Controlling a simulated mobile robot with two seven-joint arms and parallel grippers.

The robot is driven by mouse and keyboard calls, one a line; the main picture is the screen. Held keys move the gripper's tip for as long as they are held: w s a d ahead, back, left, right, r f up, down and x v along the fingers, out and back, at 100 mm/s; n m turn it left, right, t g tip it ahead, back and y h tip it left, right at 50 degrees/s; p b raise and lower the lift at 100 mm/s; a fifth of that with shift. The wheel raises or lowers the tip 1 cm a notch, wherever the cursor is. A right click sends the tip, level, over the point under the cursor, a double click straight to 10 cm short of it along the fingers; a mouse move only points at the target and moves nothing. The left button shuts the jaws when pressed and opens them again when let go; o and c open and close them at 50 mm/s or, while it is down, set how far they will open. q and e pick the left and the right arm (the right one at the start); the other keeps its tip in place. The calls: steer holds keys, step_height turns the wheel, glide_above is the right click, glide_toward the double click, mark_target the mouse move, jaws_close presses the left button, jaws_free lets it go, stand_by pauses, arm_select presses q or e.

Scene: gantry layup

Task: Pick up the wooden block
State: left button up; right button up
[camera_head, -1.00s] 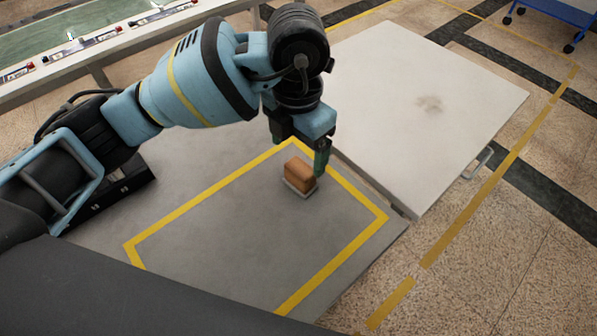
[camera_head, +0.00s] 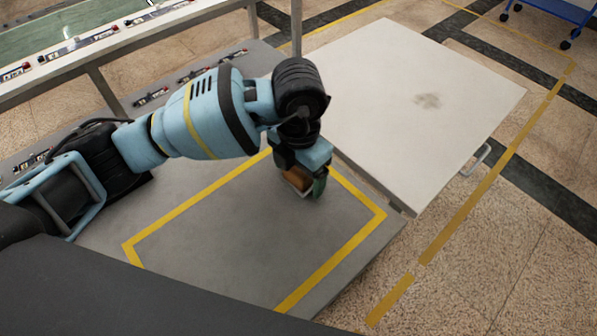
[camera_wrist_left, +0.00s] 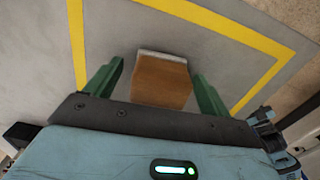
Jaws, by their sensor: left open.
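The wooden block (camera_head: 297,179) is orange-brown with a pale grey base. It sits on the grey surface inside the yellow taped outline, near its far corner. My left gripper (camera_head: 305,187) is low over the block and hides much of it in the head view. In the left wrist view the block (camera_wrist_left: 162,82) lies between the two green fingers of my left gripper (camera_wrist_left: 157,90). The fingers are open, with a gap on each side of the block. My right gripper is not in view.
A white-topped table (camera_head: 420,90) stands close to the right of my left gripper. The yellow tape outline (camera_head: 330,262) encloses clear grey surface (camera_head: 240,230) in front of the block. A rail frame (camera_head: 100,45) runs along the back left.

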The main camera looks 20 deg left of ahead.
arm_select(q)
steer(key=c, duration=1.1)
steer(key=shift+r, duration=0.2)
steer(key=shift+r, duration=0.6)
step_height(320, 180, up, 2)
steer(key=shift+d+r, duration=0.15)
steer(key=s+d, duration=0.7)
steer(key=s+d+r, duration=0.1)
steer(key=s+d, duration=0.3)
steer(key=shift+d+r+b, duration=0.1)
steer(key=shift+d+b, duration=0.1)
steer(key=shift+b, duration=0.15)
steer(key=o, duration=0.4)
steer(key=shift+c, duration=1.3)
